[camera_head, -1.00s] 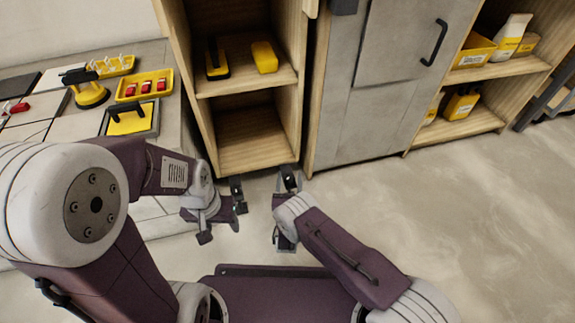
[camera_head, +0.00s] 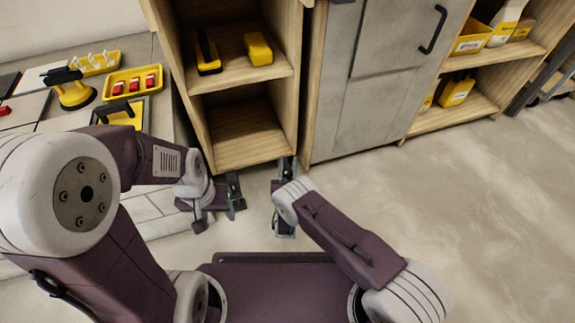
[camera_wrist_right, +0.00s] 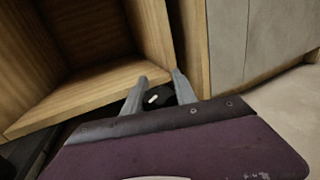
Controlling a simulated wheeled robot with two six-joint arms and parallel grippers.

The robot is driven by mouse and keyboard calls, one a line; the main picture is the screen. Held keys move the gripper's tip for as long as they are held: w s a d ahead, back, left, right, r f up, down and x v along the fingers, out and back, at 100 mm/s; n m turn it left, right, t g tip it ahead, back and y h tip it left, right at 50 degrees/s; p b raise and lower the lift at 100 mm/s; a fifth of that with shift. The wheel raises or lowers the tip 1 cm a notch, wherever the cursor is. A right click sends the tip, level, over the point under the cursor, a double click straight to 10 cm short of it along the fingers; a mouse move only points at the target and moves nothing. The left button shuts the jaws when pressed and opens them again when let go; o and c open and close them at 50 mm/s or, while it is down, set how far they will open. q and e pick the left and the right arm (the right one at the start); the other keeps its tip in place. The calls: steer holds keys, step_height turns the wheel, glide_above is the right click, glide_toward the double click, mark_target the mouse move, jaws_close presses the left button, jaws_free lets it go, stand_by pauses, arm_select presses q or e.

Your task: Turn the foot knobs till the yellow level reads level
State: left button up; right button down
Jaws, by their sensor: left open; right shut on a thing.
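A black foot knob (camera_wrist_right: 158,97) with a white mark shows low under the right front corner of the wooden shelf cabinet (camera_head: 299,90). My right gripper (camera_head: 286,168) reaches down to that corner, and its two fingers stand on either side of the knob, shut on it, in the right wrist view (camera_wrist_right: 158,88). My left gripper (camera_head: 235,190) is open, low in front of the cabinet's left front corner. A yellow block (camera_head: 258,48) on the upper shelf may be the level; its reading is too small to tell. The other feet are hidden.
A yellow-and-black tool (camera_head: 207,52) stands beside the block. The lower compartment is empty. A tiled bench with a yellow tray (camera_head: 133,83) is at left. A grey-doored cabinet (camera_head: 385,90) adjoins on the right. Open floor (camera_head: 480,220) lies at right.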

steer(key=shift+s+d+m+g+h, duration=0.1)
steer(key=shift+d+m+g+h, duration=0.2)
steer(key=shift+m+h, duration=0.85)
steer(key=shift+s+d+m+g+h, duration=0.15)
steer(key=shift+m+g+h, duration=0.4)
steer(key=shift+h, duration=1.05)
steer(key=shift+w+d+m+g+h, duration=0.1)
steer(key=shift+d+m+g+h, duration=0.15)
steer(key=shift+m+h, duration=0.95)
steer(key=shift+h, duration=0.25)
steer(key=c, duration=1)
jaws_free()
steer(key=shift+s, duration=0.1)
